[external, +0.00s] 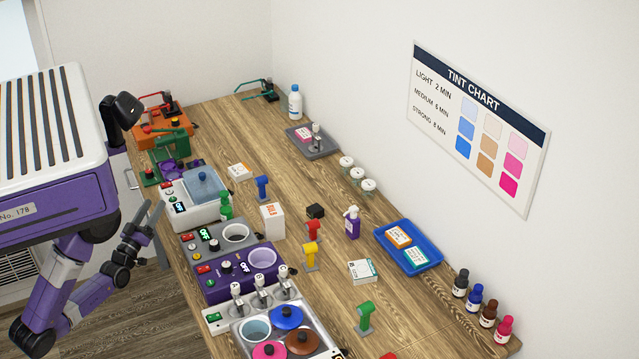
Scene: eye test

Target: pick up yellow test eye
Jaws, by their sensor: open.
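The yellow test eye (310,255) stands upright on the wooden table (340,320), on a small grey foot.
Grey (207,243) and purple (218,290) heater units and a tray of colored-lid pots (240,338) line the left side. A white box (272,222), purple bottle (352,221), flat carton (363,271) and blue tray (432,262) stand around the middle. Bare wood lies in front.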

